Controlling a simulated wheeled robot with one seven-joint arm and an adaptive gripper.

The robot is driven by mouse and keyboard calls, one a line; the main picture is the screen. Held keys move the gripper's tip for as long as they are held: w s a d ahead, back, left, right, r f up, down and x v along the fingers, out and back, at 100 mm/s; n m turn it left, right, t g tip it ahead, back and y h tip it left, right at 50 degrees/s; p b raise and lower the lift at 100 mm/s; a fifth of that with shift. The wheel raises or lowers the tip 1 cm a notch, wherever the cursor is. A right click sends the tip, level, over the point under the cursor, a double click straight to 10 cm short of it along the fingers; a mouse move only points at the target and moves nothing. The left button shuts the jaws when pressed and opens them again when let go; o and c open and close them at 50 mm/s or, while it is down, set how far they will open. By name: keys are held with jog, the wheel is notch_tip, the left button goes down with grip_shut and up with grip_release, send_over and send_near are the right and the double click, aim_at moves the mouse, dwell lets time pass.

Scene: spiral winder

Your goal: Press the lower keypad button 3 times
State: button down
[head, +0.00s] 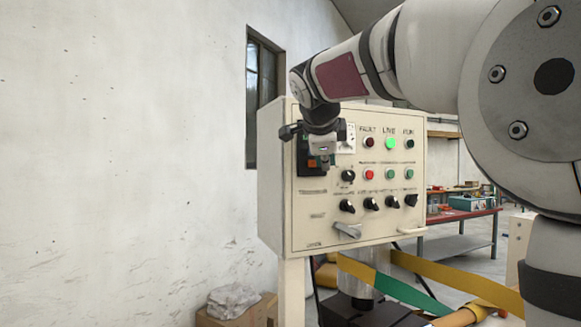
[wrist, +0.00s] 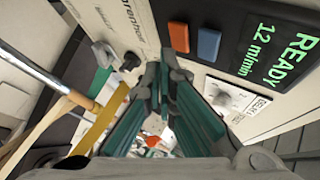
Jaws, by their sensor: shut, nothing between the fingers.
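The dark keypad panel shows on the cabinet face in the head view (head: 304,171), partly hidden by my gripper. In the wrist view it carries an orange button (wrist: 178,37), a blue-grey button (wrist: 208,43) and a green display (wrist: 275,52) reading "READY 12 m/min". By the text's direction, the orange button is the lower one. My gripper (head: 323,159) is shut and empty in front of the keypad. Its fingertips (wrist: 160,66) appear close beside the orange button in the wrist view. I cannot tell whether they touch the panel.
The cream cabinet (head: 325,225) also carries lamps, coloured buttons, several black knobs (head: 371,203) and a lever handle. A white dial plate (wrist: 235,97) is near the keypad. Yellow and green bands (head: 400,290) run below the cabinet. A red-topped bench (head: 460,215) stands behind.

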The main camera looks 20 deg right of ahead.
jog(key=shift+s+b, duration=0.85)
jog(key=shift+s, duration=1.7)
jog(key=s+a+f+n+g+y, duration=0.1)
jog(key=s+a+f+n+y, duration=0.1)
jog(key=s+a+f+n, duration=0.3)
jog(key=s+a+f+n+g+y, duration=0.2)
jog(key=s+a+f+n, duration=0.3)
jog(key=s+f+n, duration=0.5)
jog(key=s+a+f+n+g+y, duration=0.1)
jog(key=s+a+f+n+y, duration=0.1)
jog(key=s+a+f+n, duration=0.3)
jog(key=s+f+n, duration=0.3)
jog(key=s+f, duration=0.4)
jog(key=f, duration=0.3)
jog(key=shift+a+f+n, duration=0.15)
jog(key=shift+f+n, duration=0.15)
